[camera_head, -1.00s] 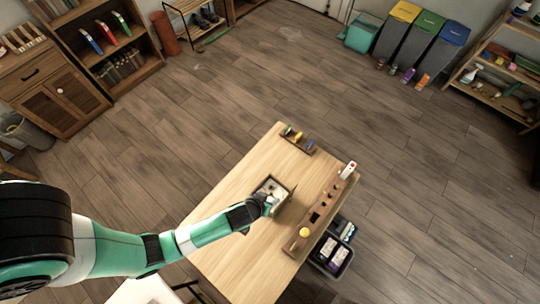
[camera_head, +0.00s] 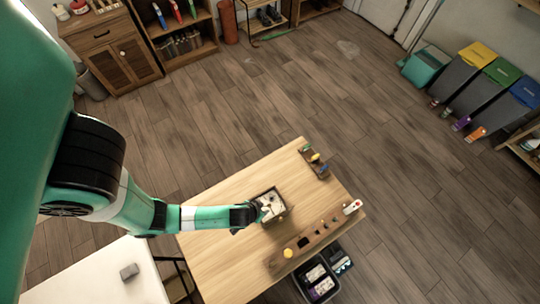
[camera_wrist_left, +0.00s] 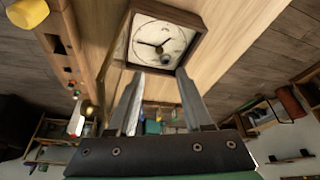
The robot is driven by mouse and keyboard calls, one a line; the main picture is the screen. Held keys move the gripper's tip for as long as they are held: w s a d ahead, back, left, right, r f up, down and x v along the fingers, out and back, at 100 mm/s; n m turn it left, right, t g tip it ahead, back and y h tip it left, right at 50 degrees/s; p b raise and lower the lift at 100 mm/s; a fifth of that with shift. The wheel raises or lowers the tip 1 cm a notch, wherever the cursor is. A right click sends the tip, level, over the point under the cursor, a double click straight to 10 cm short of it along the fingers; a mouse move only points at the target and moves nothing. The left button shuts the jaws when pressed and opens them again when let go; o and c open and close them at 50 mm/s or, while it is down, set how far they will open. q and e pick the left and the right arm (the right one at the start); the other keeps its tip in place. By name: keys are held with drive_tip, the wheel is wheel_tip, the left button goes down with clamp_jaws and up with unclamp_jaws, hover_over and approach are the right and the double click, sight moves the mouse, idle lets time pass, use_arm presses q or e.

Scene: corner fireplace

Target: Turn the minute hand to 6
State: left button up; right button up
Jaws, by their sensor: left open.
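A square clock with a dark wooden frame (camera_wrist_left: 192,22) and a white face (camera_wrist_left: 178,38) lies on the wooden table. Dark hands (camera_wrist_left: 152,44) show on its face in the left wrist view; which is the minute hand is hard to tell. The clock also shows in the head view (camera_head: 283,212). My left gripper (camera_head: 262,214) is at the clock's left side in the head view. In the left wrist view its two fingers (camera_wrist_left: 155,78) are apart and empty, their tips near the clock's edge. My right gripper is not in view.
The table (camera_head: 215,262) holds a wooden rail (camera_head: 322,232) with a yellow knob (camera_head: 288,253) along its right side and a small rack (camera_head: 314,163) at the back. A dark bin (camera_head: 301,287) stands beside the table. A white surface (camera_head: 95,280) is at the lower left.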

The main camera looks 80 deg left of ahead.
sight(269, 205)
use_arm(q)
drive_tip(key=b+x, duration=0.7)
drive_tip(key=x, duration=0.3)
drive_tip(key=shift+w+a+f+b, duration=0.15)
drive_tip(key=shift+f+b, duration=0.15)
drive_tip(key=shift+b, duration=0.05)
drive_tip(key=shift+c, duration=0.2)
clamp_jaws()
